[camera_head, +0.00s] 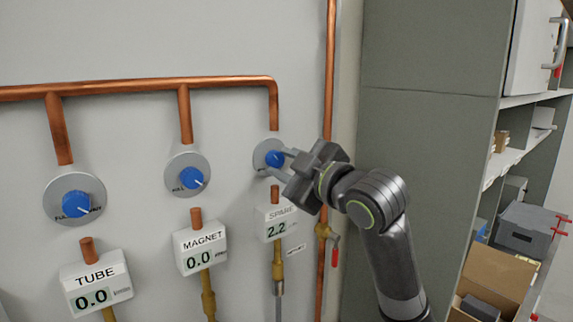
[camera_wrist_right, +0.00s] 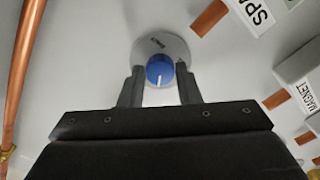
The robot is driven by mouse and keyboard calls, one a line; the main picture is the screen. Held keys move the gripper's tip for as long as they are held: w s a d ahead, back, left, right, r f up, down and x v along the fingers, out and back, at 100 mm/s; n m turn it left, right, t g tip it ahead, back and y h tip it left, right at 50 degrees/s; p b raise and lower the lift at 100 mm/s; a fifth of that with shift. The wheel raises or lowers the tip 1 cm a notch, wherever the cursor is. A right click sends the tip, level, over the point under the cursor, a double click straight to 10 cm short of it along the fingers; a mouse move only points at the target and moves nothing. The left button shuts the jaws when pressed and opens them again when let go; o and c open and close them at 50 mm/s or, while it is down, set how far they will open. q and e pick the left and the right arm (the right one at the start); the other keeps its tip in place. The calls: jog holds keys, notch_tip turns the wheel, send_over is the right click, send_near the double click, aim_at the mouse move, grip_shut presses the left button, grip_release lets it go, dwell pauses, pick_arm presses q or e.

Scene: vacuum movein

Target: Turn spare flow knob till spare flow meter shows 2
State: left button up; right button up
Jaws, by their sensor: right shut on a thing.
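The spare flow knob (camera_head: 273,158) is a blue knob on a round grey plate, at the right end of the row on the wall. My right gripper (camera_head: 276,164) is shut on it, with one finger on each side. In the right wrist view the knob (camera_wrist_right: 160,70) sits between the two fingertips (camera_wrist_right: 160,76), its white pointer line facing the gripper. The spare flow meter (camera_head: 276,222) below it reads 2.2, its label partly covered by the gripper. My left gripper is not in view.
The magnet knob (camera_head: 187,177) and its meter (camera_head: 200,247), reading 0.0, are to the left. The tube knob (camera_head: 75,203) and its meter (camera_head: 96,282), also 0.0, are further left. Copper pipes (camera_head: 120,88) run above. A red-handled valve (camera_head: 334,250) is below the gripper.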

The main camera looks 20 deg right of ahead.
jog(key=shift+r+m+p, duration=0.1)
jog(key=shift+m+p, duration=0.35)
jog(key=shift+m, duration=0.05)
jog(key=shift+m+p, duration=0.5)
jog(key=shift+m, duration=0.5)
jog(key=o, duration=0.9)
jog(key=shift+o, duration=0.2)
jog(key=shift+s, duration=0.1)
jog(key=b+v, duration=1)
jog(key=v, duration=0.7)
jog(key=shift+b, duration=0.4)
